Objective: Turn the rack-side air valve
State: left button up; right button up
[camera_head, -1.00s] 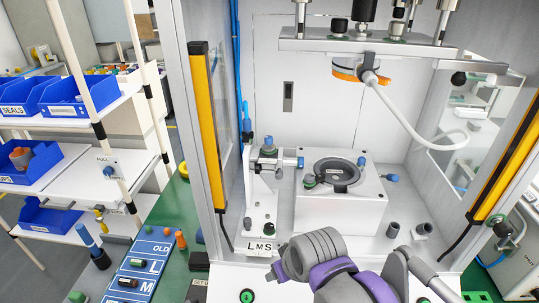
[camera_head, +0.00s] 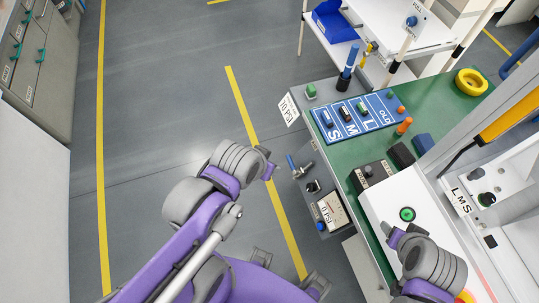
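A small metal valve with a blue lever (camera_head: 292,163) sticks out from the side of the green-topped bench, near a gauge marked 0 PSI (camera_head: 333,212). I take it for the air valve. My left gripper (camera_head: 270,166) is over the floor just left of the blue lever, with a small gap between them in the picture. Its fingers are small and seen from behind, so their opening is unclear. My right gripper (camera_head: 390,233) is over the white panel, close to a green button (camera_head: 407,214). Whether its fingers are open is unclear, and no held object shows.
The bench (camera_head: 440,118) carries a blue board (camera_head: 357,117) marked S, M, L and OLD, and a yellow ring (camera_head: 471,82). A white rack (camera_head: 385,22) with a blue bin (camera_head: 334,22) stands behind. The floor at left is clear, with yellow lines.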

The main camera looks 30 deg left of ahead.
aim_at(294, 172)
jog(key=j+u, duration=0.15)
jog(key=u, duration=0.45)
jog(key=i+j+z, duration=0.15)
jog(key=z, duration=1.7)
jog(key=j+z, duration=0.9)
jog(key=z, duration=0.15)
jog(key=k+j+z, duration=0.3)
jog(key=j, duration=0.15)
jog(key=k+j+z, duration=0.15)
jog(key=j+z, duration=0.2)
jog(key=k+j+z, duration=0.15)
jog(key=k+j, duration=0.15)
jog(key=j, duration=0.2)
jog(key=k+j+z, duration=0.15)
jog(key=k+j, duration=1.1)
jog(key=j, duration=0.2)
